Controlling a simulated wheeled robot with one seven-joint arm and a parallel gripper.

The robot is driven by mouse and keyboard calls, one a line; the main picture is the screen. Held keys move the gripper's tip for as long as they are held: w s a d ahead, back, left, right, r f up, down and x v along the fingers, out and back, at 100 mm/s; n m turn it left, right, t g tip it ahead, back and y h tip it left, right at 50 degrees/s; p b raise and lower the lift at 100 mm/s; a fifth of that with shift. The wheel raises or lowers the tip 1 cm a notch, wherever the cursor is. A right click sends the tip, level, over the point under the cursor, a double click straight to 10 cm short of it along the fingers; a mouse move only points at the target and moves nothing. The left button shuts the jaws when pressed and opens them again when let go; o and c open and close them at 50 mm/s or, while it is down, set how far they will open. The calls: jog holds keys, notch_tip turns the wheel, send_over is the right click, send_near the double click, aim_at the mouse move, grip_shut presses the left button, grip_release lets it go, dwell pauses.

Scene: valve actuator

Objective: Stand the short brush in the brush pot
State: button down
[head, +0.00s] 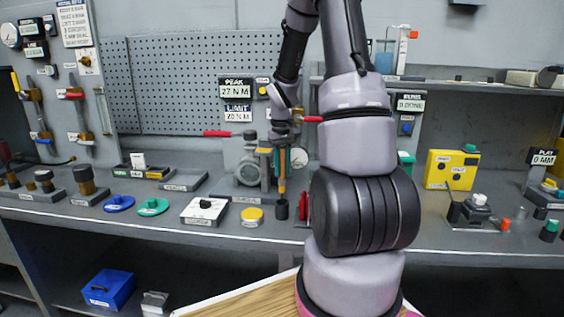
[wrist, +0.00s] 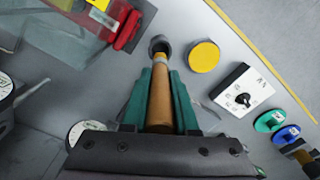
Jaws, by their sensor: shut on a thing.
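My gripper (head: 281,158) is shut on the short brush (head: 282,182), which hangs upright from it, orange-brown handle showing below the fingers. In the wrist view the green fingers (wrist: 161,80) close on both sides of the brush (wrist: 160,105), whose far end has a grey band. The brush pot (head: 282,210) is a small dark cup on the bench, directly below the brush in the head view. The pot (wrist: 159,44) shows as a dark round mouth at the brush's far end in the wrist view. Whether the tip is just above or inside the rim I cannot tell.
A yellow round disc (head: 252,217) and a white box with a black knob (head: 205,211) sit left of the pot. A red part (head: 304,206) stands close on the right. A motor-like unit (head: 249,172) and gauge (head: 298,158) are behind. The bench's front edge is near.

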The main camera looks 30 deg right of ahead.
aim_at(282, 148)
jog(key=shift+f, duration=3.6)
jog(key=c, duration=0.6)
grip_release()
notch_tip(282, 148, up, 11)
jog(key=shift+f, duration=0.1)
